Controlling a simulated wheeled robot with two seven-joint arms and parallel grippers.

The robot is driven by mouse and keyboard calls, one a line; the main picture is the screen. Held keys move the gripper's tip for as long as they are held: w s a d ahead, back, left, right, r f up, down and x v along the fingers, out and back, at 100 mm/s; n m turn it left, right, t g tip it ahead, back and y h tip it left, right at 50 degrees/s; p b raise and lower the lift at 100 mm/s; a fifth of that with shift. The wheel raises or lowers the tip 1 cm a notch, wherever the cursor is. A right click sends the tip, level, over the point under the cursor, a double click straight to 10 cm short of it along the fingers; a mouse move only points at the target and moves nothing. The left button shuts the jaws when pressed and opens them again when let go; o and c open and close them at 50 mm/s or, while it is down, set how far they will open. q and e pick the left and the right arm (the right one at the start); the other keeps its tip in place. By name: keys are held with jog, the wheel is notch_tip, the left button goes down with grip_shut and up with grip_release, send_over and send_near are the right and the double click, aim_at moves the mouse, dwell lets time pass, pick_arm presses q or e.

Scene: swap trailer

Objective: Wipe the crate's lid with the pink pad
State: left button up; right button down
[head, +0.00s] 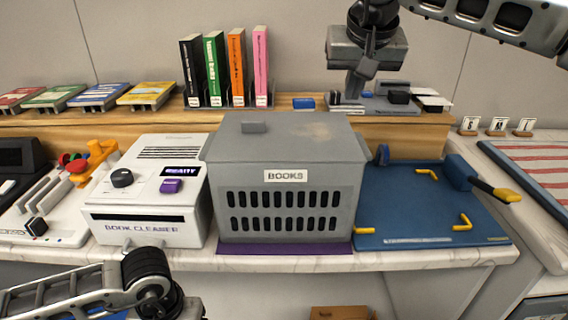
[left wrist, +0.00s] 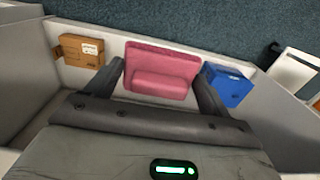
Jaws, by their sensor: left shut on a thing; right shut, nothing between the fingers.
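The grey crate (head: 280,180) labelled "BOOKS" stands mid-counter. Its lid (head: 225,145) is closed, with a small grey handle block and a faint brownish smudge toward the back right. The pink pad (left wrist: 162,65) shows in the left wrist view between the fingers of my left gripper (left wrist: 162,82), which is shut on it. That gripper is hidden in the head view; only my left arm shows at the lower left, in front of the counter. My right gripper (head: 358,85) is shut and empty, above the back ledge, right of the crate.
A book cleaner machine (head: 150,190) stands left of the crate. A blue mat (head: 400,205) with yellow corner marks lies right. Several upright books (head: 225,70) stand on the ledge behind. In the left wrist view, a cardboard box (left wrist: 82,50) and a blue box (left wrist: 228,85) flank the pad.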

aim_at(346, 129)
pick_arm(q)
jog(key=shift+f+b, duration=1)
jog(key=shift+f, duration=0.5)
pick_arm(e)
jog(key=shift+f, duration=1.45)
jog(key=shift+r, duration=0.1)
pick_arm(q)
jog(key=shift+r, duration=0.1)
jog(key=shift+f+b, duration=0.75)
jog(key=shift+f, duration=0.05)
pick_arm(e)
jog(key=shift+f, duration=1.75)
pick_arm(q)
jog(key=shift+r, duration=0.1)
pick_arm(e)
jog(key=shift+r, duration=0.1)
pick_arm(q)
notch_tip(346, 129, up, 6)
jog(key=p, duration=0.6)
pick_arm(e)
notch_tip(346, 129, up, 6)
jog(key=shift+f, duration=0.1)
